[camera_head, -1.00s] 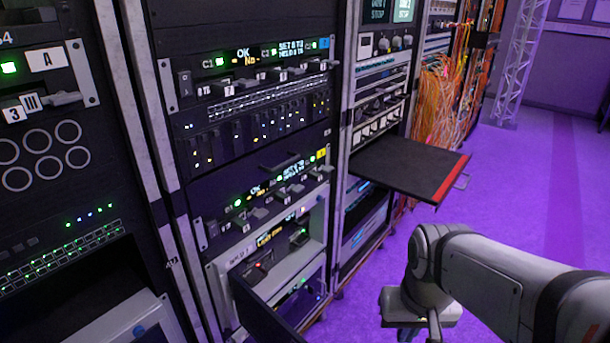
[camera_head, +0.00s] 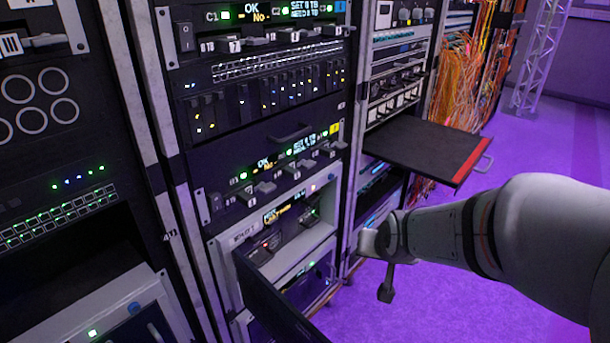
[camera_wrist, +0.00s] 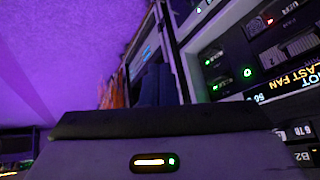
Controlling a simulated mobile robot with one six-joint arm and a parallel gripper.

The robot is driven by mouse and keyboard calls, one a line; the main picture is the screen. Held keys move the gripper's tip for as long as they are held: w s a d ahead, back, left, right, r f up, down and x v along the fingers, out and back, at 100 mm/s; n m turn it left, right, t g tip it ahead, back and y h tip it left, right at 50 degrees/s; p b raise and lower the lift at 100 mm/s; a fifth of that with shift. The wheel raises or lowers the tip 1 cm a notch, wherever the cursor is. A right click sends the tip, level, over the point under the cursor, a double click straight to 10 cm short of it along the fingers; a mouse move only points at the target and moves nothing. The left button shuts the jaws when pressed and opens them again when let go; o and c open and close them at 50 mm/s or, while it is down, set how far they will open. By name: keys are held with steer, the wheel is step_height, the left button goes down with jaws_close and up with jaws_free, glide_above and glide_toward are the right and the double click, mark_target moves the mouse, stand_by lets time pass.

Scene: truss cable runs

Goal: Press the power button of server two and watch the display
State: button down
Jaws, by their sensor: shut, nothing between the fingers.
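Two near-alike dark server units sit one above the other in the middle rack. The upper display (camera_head: 304,9) and lower display (camera_head: 303,143) show small text. The upper unit has a blue tag, the lower a yellow tag (camera_head: 334,129). I cannot read for sure which is server two. The wrist view shows a rack face with a green ring light (camera_wrist: 248,72), a red light and a partly cut-off display (camera_wrist: 290,82) reading "AST FAN". No power button is clearly identifiable. My gripper (camera_head: 386,287) is shut and empty, right of the rack's lower front, apart from the units.
A dark open flap (camera_head: 275,300) juts out from the light grey lower unit (camera_head: 320,232). A black shelf (camera_head: 420,148) with a red edge sticks out above my gripper. Orange cables (camera_head: 458,75) hang behind it. The purple floor (camera_head: 450,300) is clear on the right.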

steer(key=w+a+f+m+t+y+b, duration=0.1)
steer(key=w+a+f+t+y+b, duration=0.1)
steer(key=w+a+t+b, duration=0.3)
steer(key=w+a+f+m+t+y+b, duration=0.1)
steer(key=w+a+f+t+b, duration=0.4)
steer(key=w, duration=0.5)
steer(key=shift+a+f+m+t+y, duration=0.3)
steer(key=shift+a+m+t+y, duration=0.1)
steer(key=shift+a+t+y, duration=0.3)
steer(key=shift+w, duration=0.1)
steer(key=w+a+p, duration=0.1)
steer(key=w+a, duration=0.4)
steer(key=a, duration=0.2)
steer(key=shift+w, duration=0.15)
